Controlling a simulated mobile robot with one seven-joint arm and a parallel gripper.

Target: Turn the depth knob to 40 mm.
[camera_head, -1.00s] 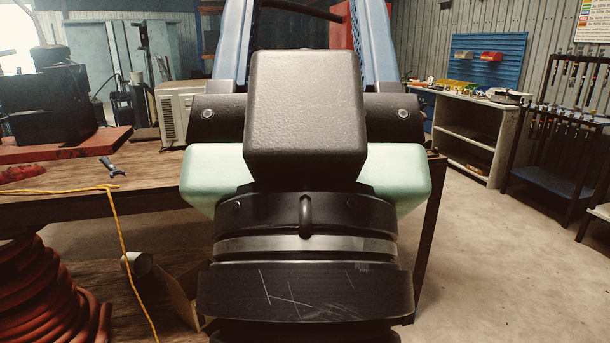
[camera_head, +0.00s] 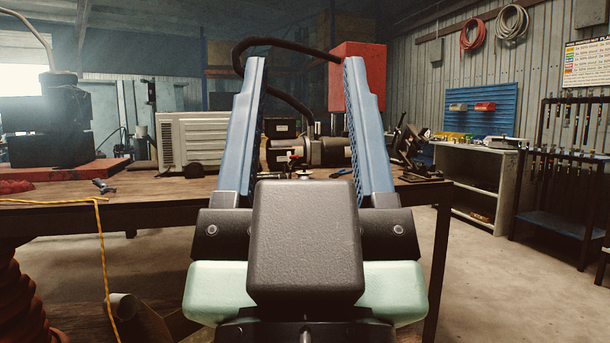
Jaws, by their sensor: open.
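My gripper (camera_head: 305,64) is in the middle of the camera_head view, with its two long blue fingers pointing away from me and wide apart. Nothing is held between them. Beyond the fingers, on the bench, is a machine with a grey cylindrical body (camera_head: 333,151) and a tall red box (camera_head: 358,78); it may be the crimper, partly hidden by the fingers. A small round pale part (camera_head: 304,174) shows low between the fingers, but I cannot tell whether it is the depth knob. No depth scale or reading is legible.
The wooden workbench (camera_head: 140,192) crosses the view. A pale grey box unit (camera_head: 193,138) stands left of the fingers. A yellow cord (camera_head: 104,250) hangs over the bench's front. Shelving (camera_head: 466,178) and a dark rack (camera_head: 562,170) stand right, with open floor before them.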

